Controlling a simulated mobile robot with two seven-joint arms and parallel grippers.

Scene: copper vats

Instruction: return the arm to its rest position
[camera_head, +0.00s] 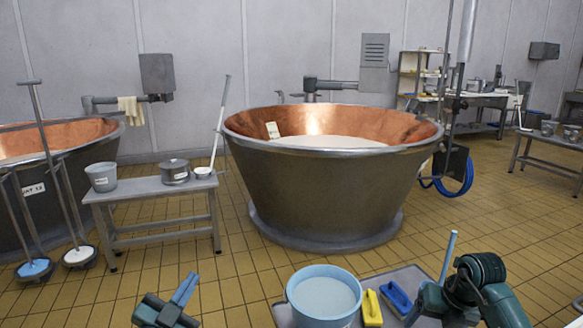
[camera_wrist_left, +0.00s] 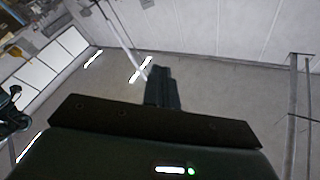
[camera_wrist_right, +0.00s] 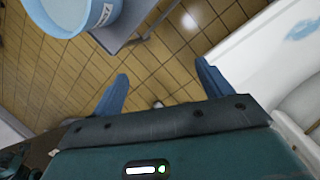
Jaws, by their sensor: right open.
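My left gripper (camera_head: 186,287) shows at the bottom of the head view, left of the blue bucket, pointing up and away. Its two dark fingers lie together in the left wrist view (camera_wrist_left: 162,75), with nothing seen between them. My right arm (camera_head: 480,280) is bent at the lower right of the head view; its gripper cannot be made out there. In the right wrist view my right gripper (camera_wrist_right: 160,75) has its two blue fingers wide apart, with only tiled floor between them. The task does not name which arm.
A pale blue bucket (camera_head: 304,316) of whitish liquid, a yellow brush (camera_head: 371,308) and a blue brush (camera_head: 396,297) stand close in front on a grey surface. A large copper-lined vat (camera_head: 320,200) stands beyond. A bench (camera_head: 150,187) with pots is left. Tiled floor between is clear.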

